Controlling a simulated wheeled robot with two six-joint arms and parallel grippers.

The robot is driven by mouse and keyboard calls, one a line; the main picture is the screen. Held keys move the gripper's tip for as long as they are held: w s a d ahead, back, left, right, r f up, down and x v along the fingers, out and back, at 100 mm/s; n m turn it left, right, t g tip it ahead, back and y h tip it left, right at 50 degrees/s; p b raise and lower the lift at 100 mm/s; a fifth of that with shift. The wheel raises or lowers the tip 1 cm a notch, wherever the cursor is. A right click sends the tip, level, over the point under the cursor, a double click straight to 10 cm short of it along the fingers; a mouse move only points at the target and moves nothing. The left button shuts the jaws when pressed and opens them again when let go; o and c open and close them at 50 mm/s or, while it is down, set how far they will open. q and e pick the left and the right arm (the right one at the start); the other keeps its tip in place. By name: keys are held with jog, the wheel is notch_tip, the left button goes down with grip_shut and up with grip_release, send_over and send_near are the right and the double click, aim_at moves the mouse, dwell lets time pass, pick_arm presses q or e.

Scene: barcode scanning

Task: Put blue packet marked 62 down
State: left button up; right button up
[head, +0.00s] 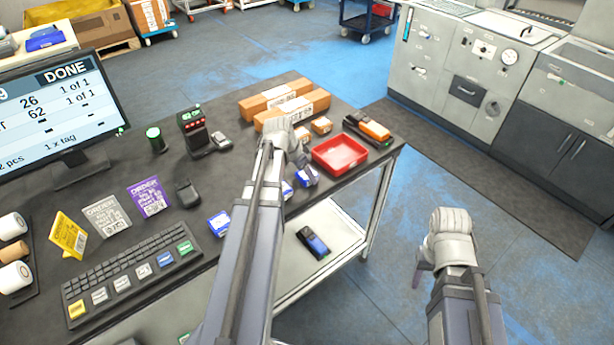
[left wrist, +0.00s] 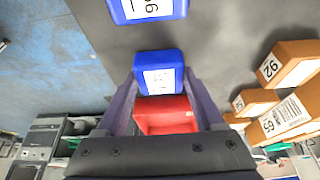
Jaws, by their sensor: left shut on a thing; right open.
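My left gripper (left wrist: 162,82) is shut on a blue packet (left wrist: 158,57) with a white label, between the two purple fingers. The label's number is too small to read. In the head view the packet (head: 308,177) shows beside the left hand, low over the table's front edge, partly hidden by the gripper. I cannot tell whether it touches the table. Another blue packet (head: 219,222) lies on the table to the left; a blue packet with a label also shows at the top of the left wrist view (left wrist: 150,9). My right gripper (head: 418,278) is open and empty, off the table over the floor.
A red tray (head: 340,154) stands just right of the left gripper. Brown boxes (head: 292,106) lie behind it. A scanner stand (head: 196,133), keyboard (head: 130,268) and monitor (head: 55,118) reading DONE are on the left. A dark device (head: 313,243) lies on the lower shelf.

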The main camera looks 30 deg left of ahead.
pick_arm(q)
grip_shut()
jog(key=shift+r, duration=0.1)
notch_tip(320, 180, up, 10)
jog(key=p, duration=1)
